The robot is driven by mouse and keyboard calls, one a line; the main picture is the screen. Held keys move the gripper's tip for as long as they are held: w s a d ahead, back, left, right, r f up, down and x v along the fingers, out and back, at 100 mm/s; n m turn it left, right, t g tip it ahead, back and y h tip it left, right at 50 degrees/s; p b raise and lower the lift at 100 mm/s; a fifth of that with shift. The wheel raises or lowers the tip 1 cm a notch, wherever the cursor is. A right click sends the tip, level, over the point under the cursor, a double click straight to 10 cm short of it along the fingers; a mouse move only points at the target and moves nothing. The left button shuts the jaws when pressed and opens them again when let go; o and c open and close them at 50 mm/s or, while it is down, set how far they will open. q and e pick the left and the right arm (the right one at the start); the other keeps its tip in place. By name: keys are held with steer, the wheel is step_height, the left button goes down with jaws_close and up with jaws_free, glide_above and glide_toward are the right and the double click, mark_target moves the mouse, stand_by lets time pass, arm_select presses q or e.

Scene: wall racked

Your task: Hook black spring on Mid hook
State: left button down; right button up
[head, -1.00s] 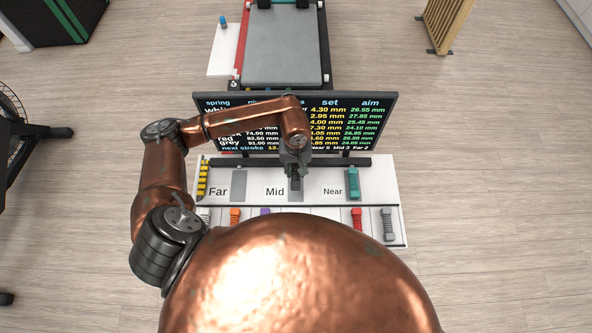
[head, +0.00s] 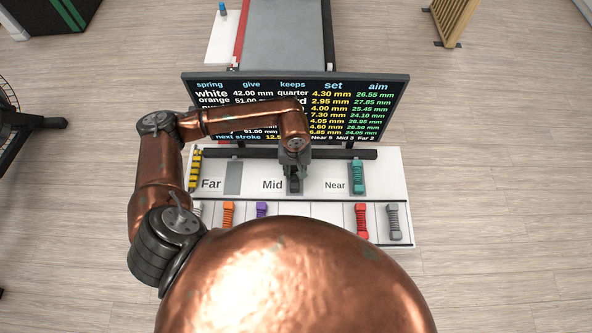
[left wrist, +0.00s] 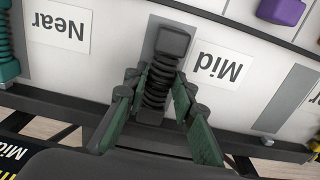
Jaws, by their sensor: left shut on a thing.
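The black spring (left wrist: 157,88) is between the fingers of my left gripper (left wrist: 158,100) in the left wrist view. The gripper is shut on its coils, and its block-shaped end (left wrist: 173,41) points toward the board. The spring lies over the grey Mid strip, beside the Mid label (left wrist: 217,67). In the head view my left gripper (head: 293,180) is at the Mid strip, right of the Mid label (head: 272,184). The Mid hook itself is hidden, and I cannot tell whether the spring touches it. My right gripper is not in view.
A teal spring (head: 358,177) is at Near. The Far strip (head: 233,178) is bare. Orange (head: 228,214), purple (head: 262,210), red (head: 361,220) and grey (head: 393,221) springs lie in the front slots. A text screen (head: 350,105) stands behind the board.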

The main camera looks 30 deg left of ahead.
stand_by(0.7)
arm_select(q)
steer(key=shift+f+b, duration=0.65)
steer(key=shift+b, duration=0.05)
steer(key=c, duration=2)
jaws_free()
steer(key=o, duration=0.5)
steer(key=shift+c, duration=0.2)
steer(key=shift+r, duration=0.1)
